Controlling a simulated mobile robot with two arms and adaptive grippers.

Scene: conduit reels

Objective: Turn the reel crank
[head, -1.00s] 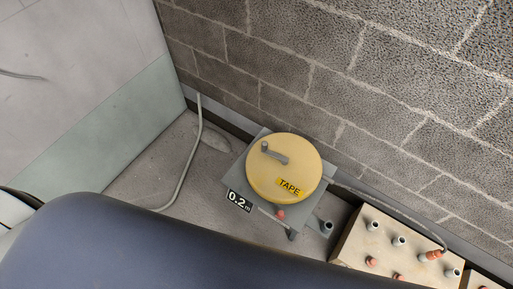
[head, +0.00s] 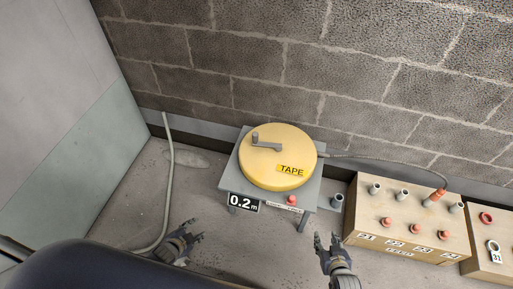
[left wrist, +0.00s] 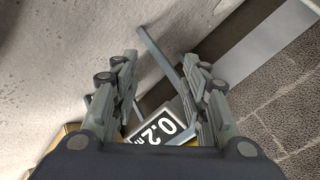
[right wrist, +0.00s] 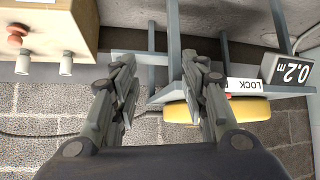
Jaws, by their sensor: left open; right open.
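The yellow reel (head: 276,156) labelled TAPE lies flat on a small grey stand (head: 232,180). Its grey crank (head: 266,144) is on top, with a short upright knob at the left end. A red lock knob (head: 292,199) is on the stand's front edge. My left gripper (head: 188,231) is open and empty, low and to the left in front of the stand. My right gripper (head: 327,242) is open and empty, in front and to the right of the stand. The reel's edge shows in the right wrist view (right wrist: 253,109). The crank is hidden in both wrist views.
A wooden box (head: 407,240) with several pipe ends and red caps stands to the right. A cable (head: 385,161) runs from the reel to it. Another box (head: 491,263) is at the far right. A grey conduit (head: 169,185) rises at the left. A block wall stands behind.

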